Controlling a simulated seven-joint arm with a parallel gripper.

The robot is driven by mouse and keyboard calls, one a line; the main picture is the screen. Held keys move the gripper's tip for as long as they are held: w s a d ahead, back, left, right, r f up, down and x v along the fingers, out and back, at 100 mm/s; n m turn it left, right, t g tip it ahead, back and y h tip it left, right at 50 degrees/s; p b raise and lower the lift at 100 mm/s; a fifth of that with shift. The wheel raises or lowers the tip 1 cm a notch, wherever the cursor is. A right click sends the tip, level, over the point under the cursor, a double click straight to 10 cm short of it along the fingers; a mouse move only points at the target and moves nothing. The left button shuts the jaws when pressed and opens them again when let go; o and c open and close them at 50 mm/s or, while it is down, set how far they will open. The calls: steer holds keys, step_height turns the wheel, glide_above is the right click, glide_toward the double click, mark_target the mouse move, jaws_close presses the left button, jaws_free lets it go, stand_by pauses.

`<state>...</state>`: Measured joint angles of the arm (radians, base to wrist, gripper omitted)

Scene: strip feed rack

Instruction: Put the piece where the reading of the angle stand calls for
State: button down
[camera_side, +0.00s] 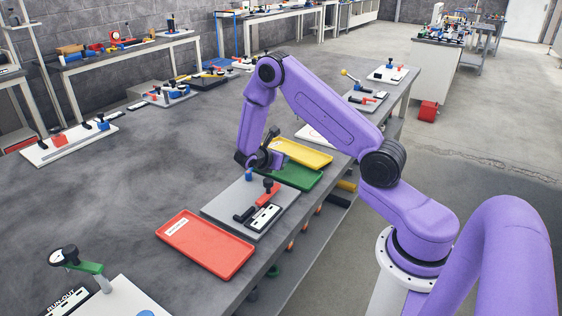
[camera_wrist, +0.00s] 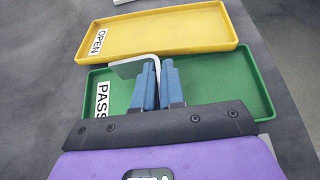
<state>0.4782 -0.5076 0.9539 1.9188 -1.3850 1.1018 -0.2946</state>
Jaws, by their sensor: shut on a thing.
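In the wrist view my gripper (camera_wrist: 158,84) has its blue fingers shut on a pale, L-shaped angle piece (camera_wrist: 128,66). Part of the piece is hidden between the fingers. It shows over the green tray (camera_wrist: 222,72), labelled PASS, near the yellow tray (camera_wrist: 150,34), labelled OPEN. In the side view my gripper (camera_side: 250,170) is above the far edge of a grey plate stand (camera_side: 228,208) with a red clamp and a black-and-white scale (camera_side: 263,218). The scale's reading is too small to make out. The piece cannot be made out in the side view.
A red tray (camera_side: 208,247) lies in front of the grey stand; its label is too small to read. A stand marked RUNOUT (camera_side: 108,300) is at the bottom left. Other fixtures stand along the table's far side. The left middle of the table is clear.

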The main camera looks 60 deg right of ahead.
steer(key=shift+f, duration=0.5)
steer(key=c, duration=1.2)
jaws_free()
steer(key=shift+f, duration=0.1)
steer(key=v, duration=1.2)
steer(key=shift+a, duration=0.1)
steer(key=s+a+r+m+y, duration=0.1)
steer(key=s+a+r+y, duration=0.2)
steer(key=s, duration=0.7)
steer(key=s+a+r+m+y, duration=0.2)
steer(key=s+a+r+y, duration=0.2)
steer(key=s+a, duration=0.4)
steer(key=s+a+r+m+y, duration=0.2)
steer(key=s+a+y, duration=0.3)
steer(key=s, duration=0.7)
steer(key=shift+s+a+r+y, duration=0.1)
steer(key=shift+a+r+y, duration=0.05)
steer(key=shift+a+r, duration=0.2)
steer(key=shift+s+a+r+y, duration=0.15)
steer(key=shift+a+r, duration=0.05)
steer(key=shift+r, duration=0.25)
